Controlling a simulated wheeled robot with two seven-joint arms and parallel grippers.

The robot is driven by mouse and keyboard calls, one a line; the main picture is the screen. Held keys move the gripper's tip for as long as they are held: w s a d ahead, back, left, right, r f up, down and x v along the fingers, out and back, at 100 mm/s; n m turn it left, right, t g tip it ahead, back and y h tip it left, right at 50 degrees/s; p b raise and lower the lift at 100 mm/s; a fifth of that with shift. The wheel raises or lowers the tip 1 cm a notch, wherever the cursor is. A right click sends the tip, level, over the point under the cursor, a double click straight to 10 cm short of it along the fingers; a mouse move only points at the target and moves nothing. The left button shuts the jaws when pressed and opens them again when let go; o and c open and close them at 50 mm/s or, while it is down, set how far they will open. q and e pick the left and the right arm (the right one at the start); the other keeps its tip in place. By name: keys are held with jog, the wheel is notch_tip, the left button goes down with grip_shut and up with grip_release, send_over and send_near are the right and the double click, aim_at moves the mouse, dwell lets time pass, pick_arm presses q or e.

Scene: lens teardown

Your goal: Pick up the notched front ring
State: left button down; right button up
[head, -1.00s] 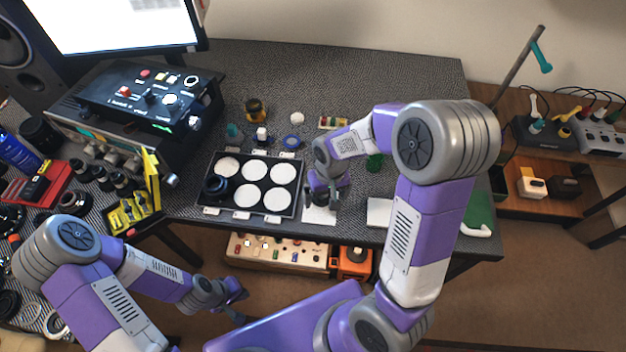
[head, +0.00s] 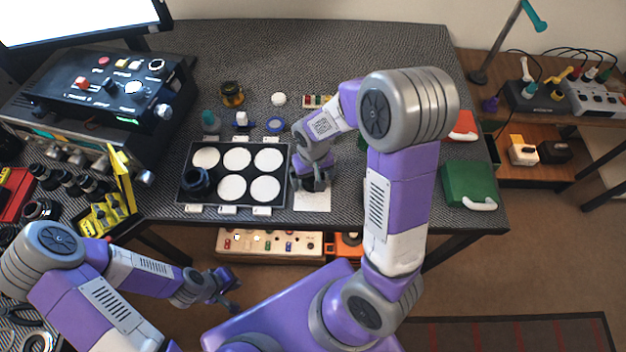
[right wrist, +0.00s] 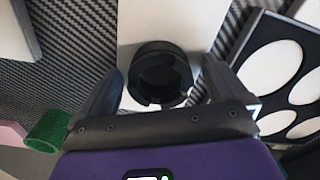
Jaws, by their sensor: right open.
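The notched front ring (right wrist: 160,75) is a black ring with notches in its rim, lying on a white sheet (right wrist: 195,20) in the right wrist view. My right gripper (right wrist: 162,92) is open, with one finger on each side of the ring. A gap shows between the ring and each finger, so it is not gripped. In the head view my right gripper (head: 314,184) points down over the white sheet (head: 312,202) and mostly hides the ring. My left gripper (head: 234,291) is empty, its fingers apart, low in front of the table.
A black tray (head: 184,180) with white round pads stands left of my right gripper; a dark lens part (head: 197,182) sits in its lower left place. A green cylinder (right wrist: 48,131) stands near the right gripper. Small parts line the tray's far side. The back of the table is clear.

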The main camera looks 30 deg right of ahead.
jog(key=c, duration=1.2)
